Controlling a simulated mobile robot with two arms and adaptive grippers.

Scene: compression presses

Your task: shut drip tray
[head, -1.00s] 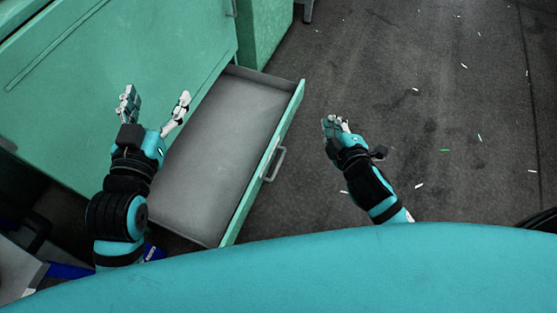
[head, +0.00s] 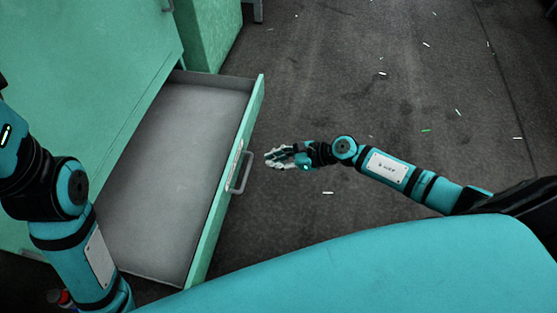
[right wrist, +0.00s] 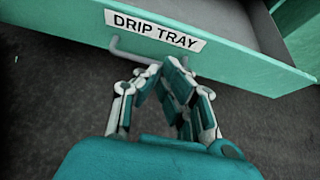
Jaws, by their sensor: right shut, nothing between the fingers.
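The drip tray (head: 190,135) is a wide green-fronted drawer with a grey inside, pulled out from the green press and empty. Its front carries a grey bar handle (head: 240,172). In the right wrist view the front (right wrist: 265,72) bears a white label (right wrist: 156,31) reading DRIP TRAY. My right gripper (head: 268,160) is shut and empty, just outside the front near the handle. In the right wrist view its fingertips (right wrist: 160,68) come together just in front of the handle (right wrist: 128,50); contact cannot be told. My left arm is at the left edge, its gripper out of view.
The green press body (head: 90,80) stands at the left, with another green cabinet (head: 205,35) behind the tray. The dark floor (head: 400,110) to the right is open, with scattered small white and green bits.

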